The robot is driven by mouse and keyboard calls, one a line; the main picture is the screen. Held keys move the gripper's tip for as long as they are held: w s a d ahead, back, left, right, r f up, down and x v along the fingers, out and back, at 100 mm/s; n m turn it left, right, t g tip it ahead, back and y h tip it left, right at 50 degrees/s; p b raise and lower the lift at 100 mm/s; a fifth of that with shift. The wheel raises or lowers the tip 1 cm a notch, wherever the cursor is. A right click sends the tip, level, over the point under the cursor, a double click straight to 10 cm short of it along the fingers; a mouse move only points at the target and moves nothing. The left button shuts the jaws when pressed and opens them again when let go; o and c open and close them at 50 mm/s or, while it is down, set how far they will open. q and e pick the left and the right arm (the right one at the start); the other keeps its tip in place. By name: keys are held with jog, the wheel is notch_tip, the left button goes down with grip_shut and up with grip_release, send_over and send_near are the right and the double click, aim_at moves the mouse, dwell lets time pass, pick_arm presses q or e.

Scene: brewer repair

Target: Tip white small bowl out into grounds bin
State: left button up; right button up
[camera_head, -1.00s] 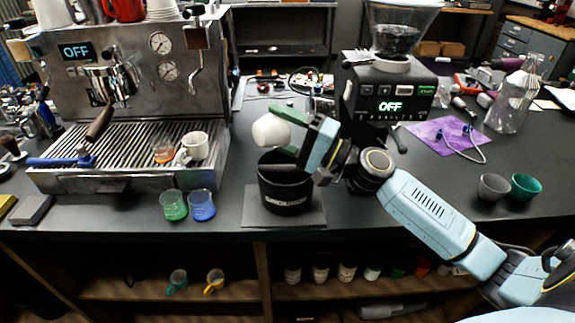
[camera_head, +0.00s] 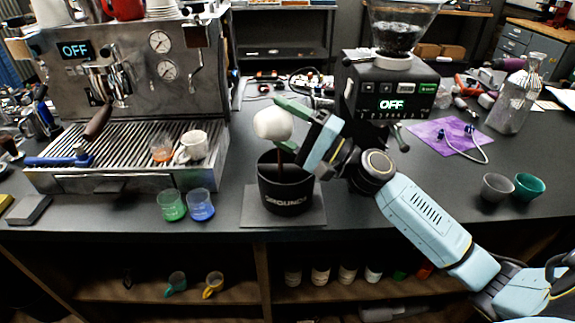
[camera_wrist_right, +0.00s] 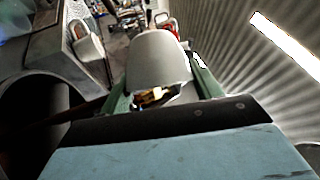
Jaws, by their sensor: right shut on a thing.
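The white small bowl (camera_head: 272,124) is held tipped over the grounds bin by my right gripper (camera_head: 287,125). Its green fingers are shut on the bowl, one on each side. A thin brown stream (camera_head: 280,158) falls from the bowl into the bin. The grounds bin (camera_head: 285,192) is a black, open-topped cylinder with white lettering, upright on a dark mat (camera_head: 258,218). In the right wrist view the bowl (camera_wrist_right: 158,60) sits between the fingers, with the dark bin opening (camera_wrist_right: 35,120) at left. The bin's inside bottom is hidden. My left gripper is out of view.
The espresso machine (camera_head: 120,70) stands at left; green (camera_head: 171,205) and blue (camera_head: 201,205) cups sit before it. The grinder (camera_head: 390,85) stands behind my right arm. Grey (camera_head: 496,187) and teal (camera_head: 527,187) cups stand at right.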

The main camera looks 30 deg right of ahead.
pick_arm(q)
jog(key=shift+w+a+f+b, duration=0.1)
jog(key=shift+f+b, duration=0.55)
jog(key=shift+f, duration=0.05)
pick_arm(e)
jog(key=shift+d+m+t, duration=0.1)
jog(key=shift+m+t, duration=0.3)
jog(key=shift+m, duration=0.2)
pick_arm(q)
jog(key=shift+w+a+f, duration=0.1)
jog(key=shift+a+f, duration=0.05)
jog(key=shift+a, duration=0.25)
pick_arm(e)
jog(key=shift+d+r+m+t+h, duration=0.15)
jog(key=shift+r+m+t+h, duration=0.15)
jog(key=shift+r+m+t, duration=0.4)
